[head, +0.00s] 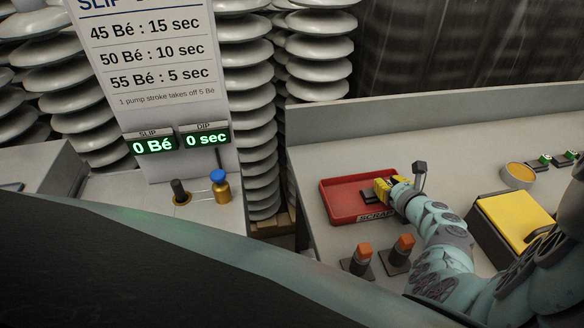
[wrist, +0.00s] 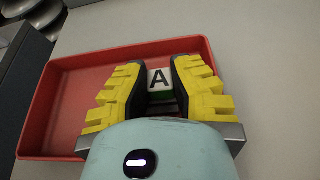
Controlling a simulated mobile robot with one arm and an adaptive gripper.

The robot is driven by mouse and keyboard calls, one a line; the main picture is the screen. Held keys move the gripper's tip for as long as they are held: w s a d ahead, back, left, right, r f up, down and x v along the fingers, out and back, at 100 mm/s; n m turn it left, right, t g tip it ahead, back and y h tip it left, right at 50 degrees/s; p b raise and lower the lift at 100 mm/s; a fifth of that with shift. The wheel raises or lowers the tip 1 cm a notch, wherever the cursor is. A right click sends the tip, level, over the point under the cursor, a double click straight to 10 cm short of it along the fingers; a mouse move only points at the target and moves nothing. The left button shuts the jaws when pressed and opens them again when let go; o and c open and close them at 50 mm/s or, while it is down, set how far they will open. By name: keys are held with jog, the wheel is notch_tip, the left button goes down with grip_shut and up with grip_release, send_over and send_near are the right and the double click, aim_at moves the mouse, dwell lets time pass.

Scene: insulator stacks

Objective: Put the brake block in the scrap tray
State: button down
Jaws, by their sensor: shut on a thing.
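The red scrap tray (head: 338,208) lies on the grey bench in the head view, with a "SCRAP" label on its front. It also fills much of the wrist view (wrist: 62,100). My gripper (head: 379,190), with yellow fingers, is over the tray's right part. In the wrist view my gripper (wrist: 160,72) is shut on the brake block (wrist: 160,80), which shows a white face with a black "A" and a green band. The block is within the tray's outline. Whether it touches the tray floor is hidden by the fingers.
Two orange-topped pieces (head: 363,252) stand on dark bases in front of the tray. A yellow-topped box (head: 513,218) is right of my arm. A blue-capped bottle (head: 220,186) stands left, below displays reading 0 Bé and 0 sec (head: 180,141). Bench behind the tray is clear.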

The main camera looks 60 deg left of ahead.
jog(key=c, duration=1)
grip_release()
jog(key=shift+s+d+r, duration=0.15)
jog(key=shift+d+r, duration=0.1)
jog(key=shift+d, duration=0.15)
jog(key=p+v, duration=0.1)
jog(key=v, duration=0.9)
jog(key=shift+d, duration=0.15)
jog(key=shift+s+d+r, duration=0.15)
jog(key=shift+s+d, duration=0.1)
jog(key=shift+d, duration=0.1)
jog(key=shift+r, duration=0.1)
